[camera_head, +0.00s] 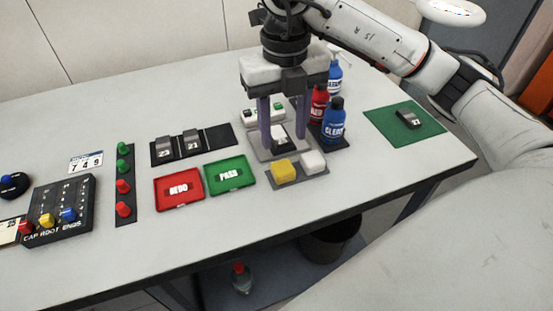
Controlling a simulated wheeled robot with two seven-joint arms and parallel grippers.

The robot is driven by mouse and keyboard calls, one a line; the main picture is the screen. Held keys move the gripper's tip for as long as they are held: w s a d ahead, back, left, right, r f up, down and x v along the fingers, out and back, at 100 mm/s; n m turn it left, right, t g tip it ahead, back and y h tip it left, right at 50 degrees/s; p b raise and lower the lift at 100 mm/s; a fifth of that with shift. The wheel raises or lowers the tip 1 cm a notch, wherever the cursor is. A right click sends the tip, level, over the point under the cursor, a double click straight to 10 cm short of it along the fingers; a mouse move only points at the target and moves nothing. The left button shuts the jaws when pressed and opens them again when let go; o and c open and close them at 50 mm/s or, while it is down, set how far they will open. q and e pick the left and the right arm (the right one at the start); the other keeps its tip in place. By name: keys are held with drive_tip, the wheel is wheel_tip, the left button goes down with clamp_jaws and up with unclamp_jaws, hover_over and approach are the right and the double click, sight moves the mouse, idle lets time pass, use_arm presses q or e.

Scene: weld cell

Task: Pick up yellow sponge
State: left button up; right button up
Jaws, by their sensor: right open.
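The yellow sponge (284,170) lies on a dark mat (297,179) near the front edge of the table, beside a white sponge (312,161). My right gripper (280,149) points down just behind the yellow sponge, over a small grey plate. Its two purple-grey fingers are apart, with nothing held between them. The fingers partly hide what lies on that plate. My left gripper is not in view.
Red and blue bottles (334,120) stand close to the right of my right gripper. A red tray (179,190) and a green tray (229,175) lie left of the sponges. A green mat (391,128) lies at the right. The table front is clear.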

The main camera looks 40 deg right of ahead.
hover_over(283, 167)
wheel_tip(283, 167, down, 4)
drive_tip(key=shift+s+f, duration=0.1)
drive_tip(key=shift+s, duration=0.05)
wheel_tip(283, 167, down, 5)
drive_tip(key=shift+r+p, duration=0.1)
drive_tip(key=shift+p, duration=0.25)
drive_tip(key=shift+c, duration=0.5)
drive_tip(key=c, duration=0.7)
